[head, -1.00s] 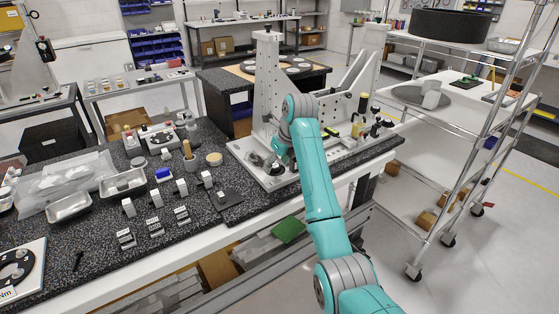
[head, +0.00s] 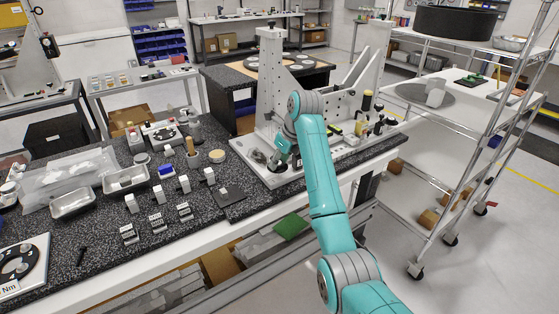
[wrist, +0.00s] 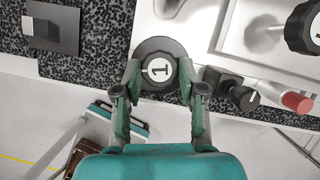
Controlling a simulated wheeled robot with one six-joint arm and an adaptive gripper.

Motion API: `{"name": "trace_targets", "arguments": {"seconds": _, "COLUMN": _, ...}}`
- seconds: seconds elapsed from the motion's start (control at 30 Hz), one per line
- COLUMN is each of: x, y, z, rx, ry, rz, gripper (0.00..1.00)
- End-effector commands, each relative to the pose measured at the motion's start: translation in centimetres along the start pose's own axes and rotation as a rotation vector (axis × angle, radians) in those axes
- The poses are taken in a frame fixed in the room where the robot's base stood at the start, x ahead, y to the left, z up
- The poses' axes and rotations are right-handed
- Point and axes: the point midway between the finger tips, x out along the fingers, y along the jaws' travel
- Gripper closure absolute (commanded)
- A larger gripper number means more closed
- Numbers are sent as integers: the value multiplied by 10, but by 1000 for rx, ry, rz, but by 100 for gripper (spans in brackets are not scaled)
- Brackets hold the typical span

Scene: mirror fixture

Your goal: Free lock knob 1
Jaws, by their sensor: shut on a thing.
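Lock knob 1 (wrist: 158,66) is a round dark knob with a white face marked "1", at the top middle of the wrist view. My gripper (wrist: 160,82) has one finger on each side of it and is shut on it. The knob sits at the edge of the pale fixture plate (wrist: 200,22). In the head view my gripper (head: 277,161) is low at the left end of the mirror fixture (head: 262,174), and I cannot make out the knob clearly there.
Another dark knob (wrist: 303,28) lies at the upper right of the wrist view. A dark pad (head: 229,196) and several small blocks lie left of the fixture.

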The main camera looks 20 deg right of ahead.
Motion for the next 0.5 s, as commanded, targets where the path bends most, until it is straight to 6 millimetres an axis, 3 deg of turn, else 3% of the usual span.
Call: {"name": "trace_targets", "arguments": {"seconds": 0.5, "x": 0, "y": -5, "z": 1, "rx": -406, "ry": 1, "rz": 170, "gripper": 94}}
